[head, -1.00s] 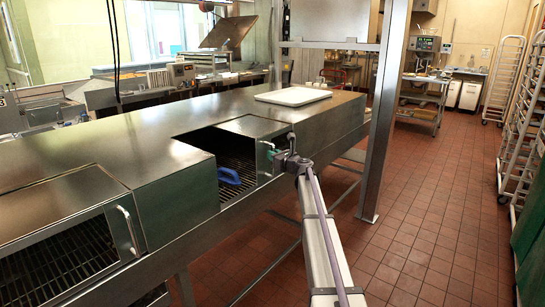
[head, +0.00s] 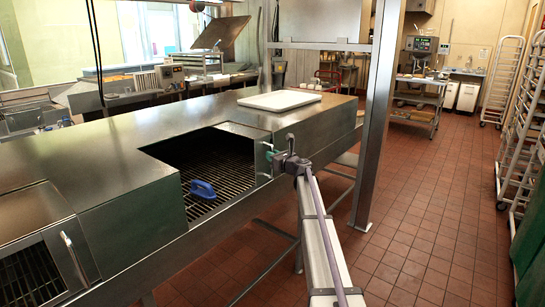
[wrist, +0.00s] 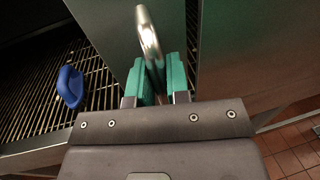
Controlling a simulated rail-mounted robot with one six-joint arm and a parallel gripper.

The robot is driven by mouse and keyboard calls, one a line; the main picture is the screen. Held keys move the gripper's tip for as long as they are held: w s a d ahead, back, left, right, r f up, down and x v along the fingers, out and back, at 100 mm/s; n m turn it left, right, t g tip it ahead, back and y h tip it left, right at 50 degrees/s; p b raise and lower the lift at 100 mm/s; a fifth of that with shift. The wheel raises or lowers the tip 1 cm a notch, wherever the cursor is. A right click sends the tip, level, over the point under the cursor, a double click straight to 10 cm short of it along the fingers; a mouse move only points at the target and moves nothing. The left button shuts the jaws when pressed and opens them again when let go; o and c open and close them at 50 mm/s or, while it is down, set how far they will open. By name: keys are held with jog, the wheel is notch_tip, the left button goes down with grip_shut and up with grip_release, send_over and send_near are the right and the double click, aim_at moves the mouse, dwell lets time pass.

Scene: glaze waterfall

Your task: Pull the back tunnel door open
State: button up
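The back tunnel door (head: 262,160) is a steel panel at the far end of a wide opening in the metal tunnel. Its curved metal handle also shows in the wrist view (wrist: 149,35). My gripper (head: 272,150) is at this handle. In the wrist view, its green fingers (wrist: 159,78) sit on both sides of the handle, closed around it. The fingers partly hide the handle's lower part.
A blue object (head: 203,188) lies on the wire rack (head: 225,172) inside the opening. The front tunnel door (head: 35,265) has its own handle at lower left. A white board (head: 280,101) lies on the tunnel top. A steel post (head: 378,130) stands close to my arm.

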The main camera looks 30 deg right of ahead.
jog(key=o, duration=0.4)
jog(key=v, duration=1.1)
